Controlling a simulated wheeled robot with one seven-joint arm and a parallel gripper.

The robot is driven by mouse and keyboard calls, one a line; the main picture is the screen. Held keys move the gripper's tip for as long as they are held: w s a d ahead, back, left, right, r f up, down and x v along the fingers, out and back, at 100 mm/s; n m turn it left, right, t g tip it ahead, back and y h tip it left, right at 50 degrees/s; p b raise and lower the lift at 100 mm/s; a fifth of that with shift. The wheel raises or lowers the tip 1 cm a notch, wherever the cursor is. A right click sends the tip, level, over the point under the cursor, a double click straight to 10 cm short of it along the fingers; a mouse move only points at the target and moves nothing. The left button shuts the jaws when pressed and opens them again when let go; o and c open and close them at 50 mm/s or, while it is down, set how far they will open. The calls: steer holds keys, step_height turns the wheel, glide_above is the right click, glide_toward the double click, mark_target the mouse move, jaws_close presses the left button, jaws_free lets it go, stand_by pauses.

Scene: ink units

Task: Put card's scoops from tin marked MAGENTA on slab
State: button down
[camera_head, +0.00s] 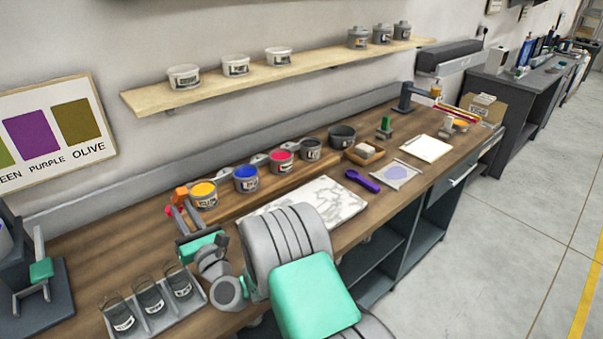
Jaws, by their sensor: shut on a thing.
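My gripper (183,216) is at the left of the bench, in front of the yellow tin, shut on an orange-and-red tool (181,194), perhaps a scoop; its lower end is partly hidden. The tin with magenta ink (282,161) stands open in the row behind the slab; its label is too small to read. The white marbled slab (325,199) lies mid-bench, partly hidden by my arm; its visible part looks bare. A card with a pale purple blotch (398,173) lies right of it, and a blank-looking white sheet (426,147) lies farther back. Any writing on them is unreadable.
Yellow (203,194), blue (246,178) and dark (311,150) tins flank the magenta one. A rack of dark jars (152,299) stands at front left. A shelf (215,84) with tins hangs above.

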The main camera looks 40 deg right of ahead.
steer(key=s+d+g+h, duration=0.1)
steer(key=d+g+h, duration=0.1)
steer(key=d, duration=1.9)
steer(key=s+d+f+m+g+h+p, duration=0.1)
steer(key=s+d, duration=0.4)
steer(key=d, duration=0.2)
steer(key=s+d+g, duration=0.2)
steer(key=s+d, duration=0.3)
steer(key=d, duration=0.2)
steer(key=shift+h, duration=0.3)
steer(key=f+b, duration=0.2)
steer(key=f, duration=0.1)
steer(key=w+f+b, duration=0.1)
steer(key=f+b, duration=0.2)
steer(key=shift+w+d, duration=0.1)
steer(key=shift+w, duration=0.1)
steer(key=shift+f+b, duration=0.3)
steer(key=shift+f, duration=0.3)
steer(key=shift+f+p, duration=0.2)
steer(key=shift+p, duration=0.8)
